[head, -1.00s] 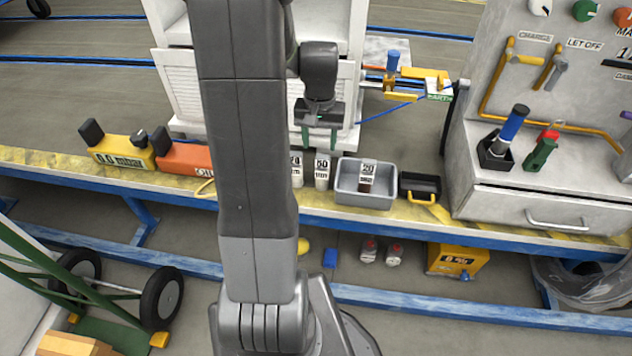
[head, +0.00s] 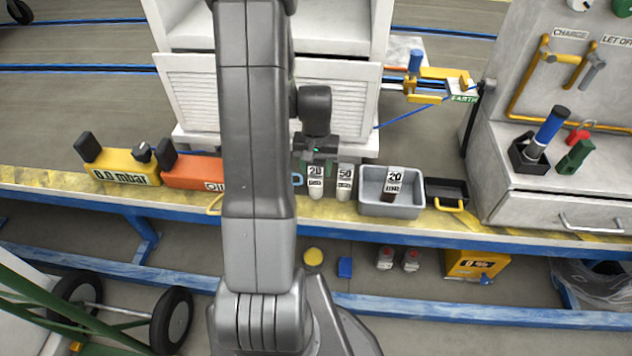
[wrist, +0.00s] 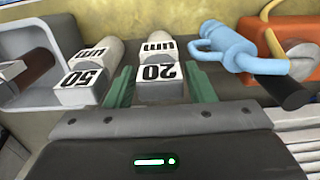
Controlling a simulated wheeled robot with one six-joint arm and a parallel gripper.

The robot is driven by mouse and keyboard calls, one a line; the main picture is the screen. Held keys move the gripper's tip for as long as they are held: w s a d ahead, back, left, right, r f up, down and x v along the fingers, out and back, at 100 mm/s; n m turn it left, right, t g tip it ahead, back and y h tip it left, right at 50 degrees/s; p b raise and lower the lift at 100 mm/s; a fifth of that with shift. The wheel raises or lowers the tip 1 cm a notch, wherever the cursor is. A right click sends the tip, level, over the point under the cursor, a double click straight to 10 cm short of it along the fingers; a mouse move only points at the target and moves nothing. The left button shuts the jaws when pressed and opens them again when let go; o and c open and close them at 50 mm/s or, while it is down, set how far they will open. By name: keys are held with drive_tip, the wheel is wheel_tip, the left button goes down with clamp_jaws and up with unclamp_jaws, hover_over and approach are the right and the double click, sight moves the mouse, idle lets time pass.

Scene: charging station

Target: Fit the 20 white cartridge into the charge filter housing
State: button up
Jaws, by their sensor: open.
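The white 20 cartridge (head: 316,187) stands on the yellow bench edge, left of the white 50 cartridge (head: 344,184). My gripper (head: 317,166) is open just behind and above the 20 cartridge. In the wrist view the green fingers of my gripper (wrist: 162,86) lie on either side of the white 20 cartridge (wrist: 158,72), apart from it as far as I can see. The 50 cartridge (wrist: 88,72) is just outside the left finger. I cannot pick out the charge filter housing for sure; a CHARGE label (head: 570,35) is on the right panel.
A grey tray (head: 412,208) right of the cartridges holds a dark cartridge also marked 20 (head: 393,186). A light blue valve-like part (wrist: 235,50) sits close to the right finger. An orange box (head: 192,172) and a yellow gauge box (head: 120,166) stand further left.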

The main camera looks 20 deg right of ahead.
drive_tip(key=shift+f, duration=0.4)
drive_tip(key=shift+c, duration=0.4)
drive_tip(key=c, duration=0.7)
